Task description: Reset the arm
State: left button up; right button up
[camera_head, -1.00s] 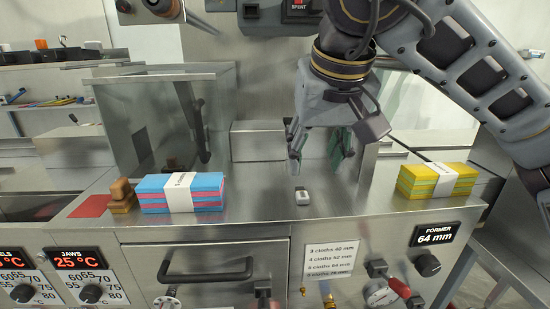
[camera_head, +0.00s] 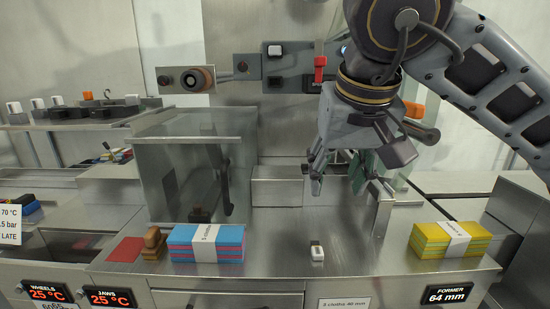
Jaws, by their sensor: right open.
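My right gripper (camera_head: 340,172) hangs from the upper right, pointing down over the steel worktop (camera_head: 285,262). Its fingers are apart and hold nothing. It is above and behind a small white and dark item (camera_head: 317,253) that lies on the worktop, apart from it. My left gripper is not in view.
A banded stack of blue and pink cloths (camera_head: 190,250) lies at the left beside a wooden-handled item (camera_head: 153,243) and a red pad (camera_head: 126,250). A banded yellow and green stack (camera_head: 432,237) lies at the right. A clear guard box (camera_head: 180,170) stands behind.

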pick_arm(q)
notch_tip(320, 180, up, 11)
jog(key=p, duration=1)
pick_arm(e)
notch_tip(320, 180, up, 11)
pick_arm(q)
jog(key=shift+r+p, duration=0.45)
jog(key=shift+p, duration=0.25)
pick_arm(e)
jog(key=shift+r, duration=0.45)
